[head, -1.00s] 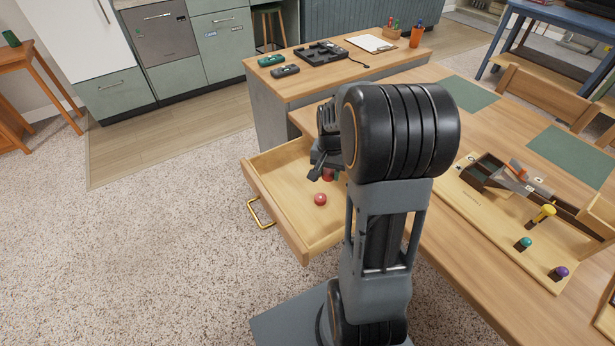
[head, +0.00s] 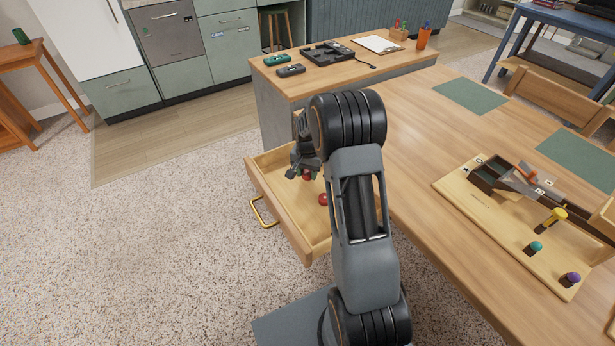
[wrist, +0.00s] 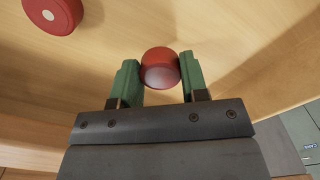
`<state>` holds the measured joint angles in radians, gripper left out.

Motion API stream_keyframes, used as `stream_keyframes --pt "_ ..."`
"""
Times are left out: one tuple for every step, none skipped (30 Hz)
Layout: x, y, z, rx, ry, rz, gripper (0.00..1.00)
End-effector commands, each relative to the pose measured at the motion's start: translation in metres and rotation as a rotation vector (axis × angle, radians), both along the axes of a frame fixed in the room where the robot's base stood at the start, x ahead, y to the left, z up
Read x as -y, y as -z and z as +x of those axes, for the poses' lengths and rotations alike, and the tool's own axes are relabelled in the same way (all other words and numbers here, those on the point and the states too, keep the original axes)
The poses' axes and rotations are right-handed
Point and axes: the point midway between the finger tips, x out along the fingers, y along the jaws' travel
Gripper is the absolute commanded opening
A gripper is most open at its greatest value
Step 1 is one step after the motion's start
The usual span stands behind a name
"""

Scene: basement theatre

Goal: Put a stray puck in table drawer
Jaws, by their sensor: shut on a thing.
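The table drawer (head: 264,188) is pulled open and has a brass handle. One red puck (head: 323,199) lies on its floor; it also shows at the upper left of the wrist view (wrist: 52,14), with a pale dot on top. My gripper (head: 305,170) is over the drawer. In the wrist view its green fingers (wrist: 160,80) are shut on a second red puck (wrist: 159,66), above or at the drawer floor; I cannot tell if it touches. My arm hides the drawer's right part.
The wooden table (head: 430,120) carries a game board (head: 480,205) with coloured pegs at the right and green mats (head: 470,96). A counter (head: 300,88) behind the drawer holds a black tray (head: 327,54) and a clipboard (head: 377,44). The carpet left of the drawer is clear.

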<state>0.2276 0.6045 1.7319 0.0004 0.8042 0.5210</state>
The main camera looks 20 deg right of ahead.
Motion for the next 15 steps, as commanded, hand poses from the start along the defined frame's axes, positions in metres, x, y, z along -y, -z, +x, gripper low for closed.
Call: stream_keyframes --pt "0.000 0.009 -0.001 -0.004 0.000 0.001 0.19" --pt "0.000 0.014 -0.001 -0.004 0.000 0.001 0.19" --pt "0.000 0.018 -0.001 -0.002 0.000 0.001 0.19" --pt "0.000 0.020 -0.001 -0.002 0.000 0.001 0.19" --pt "0.000 0.021 -0.001 -0.002 0.000 0.001 0.19" --pt "0.000 0.021 -0.001 -0.001 0.000 0.000 0.19" --pt "0.000 0.021 -0.001 -0.001 0.000 0.001 0.19" --pt "0.000 0.021 -0.001 0.000 0.000 0.000 0.19" --pt "0.000 0.021 -0.001 -0.001 0.000 0.001 0.19" --pt "0.000 0.021 -0.001 -0.001 0.000 0.001 0.19" --pt "0.000 0.021 -0.001 -0.001 0.000 0.001 0.19" --pt "0.000 0.021 -0.001 -0.001 0.000 0.001 0.19" --pt "0.000 0.021 -0.001 -0.001 0.000 0.001 0.19" --pt "0.000 0.022 -0.001 -0.001 0.000 0.000 0.19" --pt "0.000 0.024 -0.001 -0.001 0.000 0.000 0.19"
